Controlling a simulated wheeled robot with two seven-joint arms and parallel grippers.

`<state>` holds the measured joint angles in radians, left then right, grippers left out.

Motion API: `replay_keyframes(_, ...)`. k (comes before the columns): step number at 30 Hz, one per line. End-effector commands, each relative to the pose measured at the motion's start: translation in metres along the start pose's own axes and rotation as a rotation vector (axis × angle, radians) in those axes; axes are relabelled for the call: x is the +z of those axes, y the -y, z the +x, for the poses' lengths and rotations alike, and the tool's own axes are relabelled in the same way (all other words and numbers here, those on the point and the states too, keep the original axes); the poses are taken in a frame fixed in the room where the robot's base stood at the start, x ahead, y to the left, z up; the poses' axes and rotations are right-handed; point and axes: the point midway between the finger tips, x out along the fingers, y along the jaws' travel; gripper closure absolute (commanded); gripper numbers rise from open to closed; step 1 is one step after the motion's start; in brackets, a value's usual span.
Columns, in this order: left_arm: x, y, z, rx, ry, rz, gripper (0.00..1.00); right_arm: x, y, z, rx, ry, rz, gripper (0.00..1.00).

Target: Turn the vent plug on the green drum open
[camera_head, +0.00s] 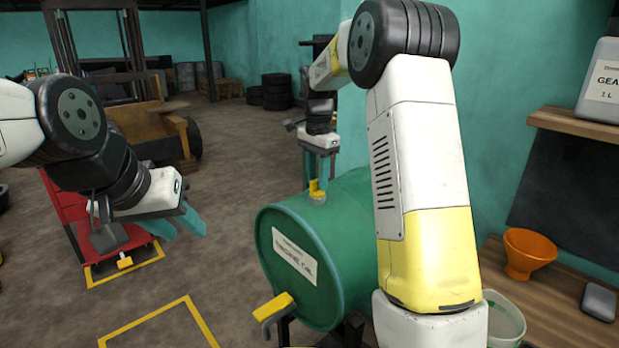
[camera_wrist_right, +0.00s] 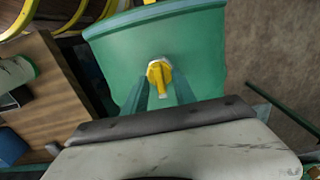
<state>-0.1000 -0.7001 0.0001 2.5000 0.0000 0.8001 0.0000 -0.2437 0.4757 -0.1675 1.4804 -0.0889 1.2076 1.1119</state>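The green drum (camera_head: 345,225) lies on its side on a stand, its labelled end facing me. The yellow vent plug (camera_head: 317,190) sits on its top; in the right wrist view the plug (camera_wrist_right: 160,72) shows as a yellow knob with a handle pointing down the picture. My right gripper (camera_head: 320,168) points down at the plug from above. Its teal fingers (camera_wrist_right: 164,90) are apart, one on each side of the plug handle; I see no clear contact. My left gripper (camera_head: 178,226) is open and empty, left of the drum and away from it.
A yellow-handled tap (camera_head: 273,308) juts from the drum's lower front. At right, a wooden bench holds an orange funnel (camera_head: 528,252); a pale bucket (camera_head: 505,318) stands beside it. A red cart (camera_head: 75,215) is at left. The floor between is open.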

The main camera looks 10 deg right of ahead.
Motion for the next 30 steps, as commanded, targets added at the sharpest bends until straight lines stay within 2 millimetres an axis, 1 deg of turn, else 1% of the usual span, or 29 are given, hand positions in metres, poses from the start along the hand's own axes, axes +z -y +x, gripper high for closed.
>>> replay_keyframes(2, 0.0, 0.0, 0.0, 0.0, 0.0, 0.0, 0.64, 0.0, 0.0, -0.0001, 0.0, 0.0, 0.0, 0.67)
replay_keyframes(5, 0.0, 0.0, 0.0, 0.0, 0.0, 0.0, 0.64, 0.0, 0.0, -0.0002, 0.0, 0.0, 0.0, 0.85)
replay_keyframes(7, 0.0, 0.0, 0.0, 0.0, 0.0, 0.0, 0.64, 0.0, 0.0, -0.0002, 0.0, 0.0, 0.0, 0.99)
replay_keyframes(8, 0.0, 0.0, 0.0, 0.0, 0.0, 0.0, 0.64, 0.0, 0.0, -0.0003, 0.0, 0.0, 0.0, 1.0)
replay_keyframes(20, 0.0, 0.0, 0.0, 0.0, 0.0, 0.0, 0.64, 0.0, 0.0001, -0.0006, -0.001, 0.0, -0.03, 1.0)
replay_keyframes(26, 0.0, 0.0, 0.0, 0.0, 0.0, 0.0, 0.64, -0.0001, 0.0001, -0.0007, -0.001, 0.0, -0.125, 1.0)
replay_keyframes(30, 0.0, 0.0, 0.0, 0.0, 0.0, 0.0, 0.64, -0.0001, 0.0001, -0.0007, -0.002, 0.001, -0.235, 1.0)
